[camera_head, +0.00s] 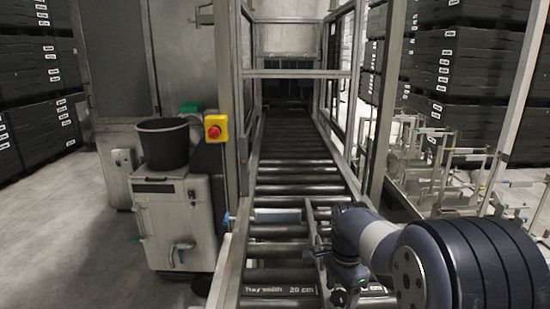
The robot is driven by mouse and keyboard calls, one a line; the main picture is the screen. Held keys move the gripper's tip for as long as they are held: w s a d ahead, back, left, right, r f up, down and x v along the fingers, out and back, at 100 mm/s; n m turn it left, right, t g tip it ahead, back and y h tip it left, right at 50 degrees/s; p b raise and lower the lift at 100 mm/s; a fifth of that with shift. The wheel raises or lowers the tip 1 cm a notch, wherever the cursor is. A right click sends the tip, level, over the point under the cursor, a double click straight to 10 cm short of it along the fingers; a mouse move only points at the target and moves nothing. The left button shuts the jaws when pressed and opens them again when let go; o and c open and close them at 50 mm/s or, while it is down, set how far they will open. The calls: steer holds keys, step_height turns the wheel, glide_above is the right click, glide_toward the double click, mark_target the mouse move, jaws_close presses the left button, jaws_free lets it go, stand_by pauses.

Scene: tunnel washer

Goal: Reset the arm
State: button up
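My arm reaches in from the lower right, over the right side of the roller conveyor (290,180). Its end bends down at the wrist, and my gripper (338,274) is a small dark shape above the near rollers. The fingers are too dark and small to tell whether they are open or shut. I cannot make out anything held in it.
A pale flat piece (278,215) lies among the rollers. At left stand a grey cabinet (175,220) with a black bucket (164,144), and a red emergency button (214,131) on a yellow box. Metal racks (450,160) and stacked black crates (455,80) stand right. Floor at left is clear.

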steer(key=n+b, duration=0.2)
steer(key=n, duration=0.5)
steer(key=shift+f+b, duration=0.1)
steer(key=shift+b, duration=0.2)
steer(key=n+b, duration=0.4)
steer(key=n, duration=0.3)
steer(key=shift+n, duration=0.5)
steer(key=shift+r, duration=0.75)
